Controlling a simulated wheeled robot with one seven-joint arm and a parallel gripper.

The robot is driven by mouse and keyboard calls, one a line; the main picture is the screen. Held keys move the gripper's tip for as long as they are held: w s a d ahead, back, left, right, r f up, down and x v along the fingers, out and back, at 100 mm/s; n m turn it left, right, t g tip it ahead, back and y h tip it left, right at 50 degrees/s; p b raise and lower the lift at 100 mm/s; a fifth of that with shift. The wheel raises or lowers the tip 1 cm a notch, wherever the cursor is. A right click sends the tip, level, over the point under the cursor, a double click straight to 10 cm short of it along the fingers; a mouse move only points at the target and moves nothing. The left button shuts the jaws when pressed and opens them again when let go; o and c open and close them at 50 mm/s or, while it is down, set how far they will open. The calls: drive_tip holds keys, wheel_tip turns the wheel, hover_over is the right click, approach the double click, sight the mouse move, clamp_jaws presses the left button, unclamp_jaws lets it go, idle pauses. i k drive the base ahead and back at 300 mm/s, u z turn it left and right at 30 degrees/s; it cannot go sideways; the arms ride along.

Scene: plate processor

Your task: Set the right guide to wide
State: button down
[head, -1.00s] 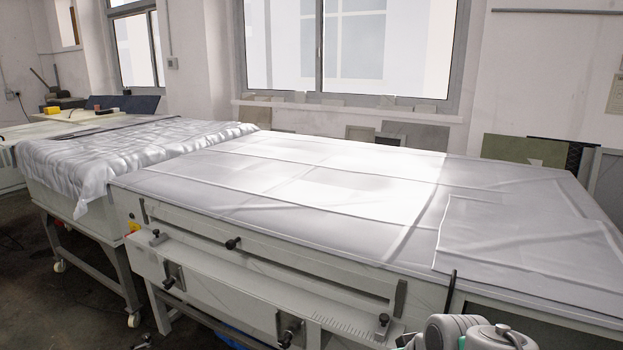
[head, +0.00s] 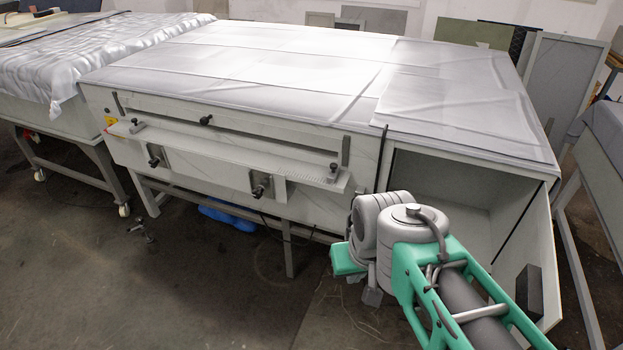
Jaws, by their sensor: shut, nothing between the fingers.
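The plate processor (head: 225,160) is a pale cabinet with a long feed slot and a shelf on its front. The right guide (head: 333,170), a small dark-knobbed block, sits near the right end of the shelf (head: 230,153), by fine scale marks. The left guide (head: 137,125) sits near the shelf's left end. My arm is at the lower right, below and right of the right guide and apart from it. My gripper's fingers cannot be made out, as the arm's joints hide that part.
Two dark knobbed brackets (head: 260,187) are under the shelf. An open compartment (head: 440,190) with a swung-out panel (head: 530,260) is at right. The floor (head: 210,290) in front is mostly clear.

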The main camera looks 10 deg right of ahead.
sight(332, 177)
drive_tip(key=u, duration=0.55)
drive_tip(key=i, duration=0.65)
drive_tip(key=u, duration=1)
drive_tip(key=i, duration=0.25)
drive_tip(key=u, duration=0.15)
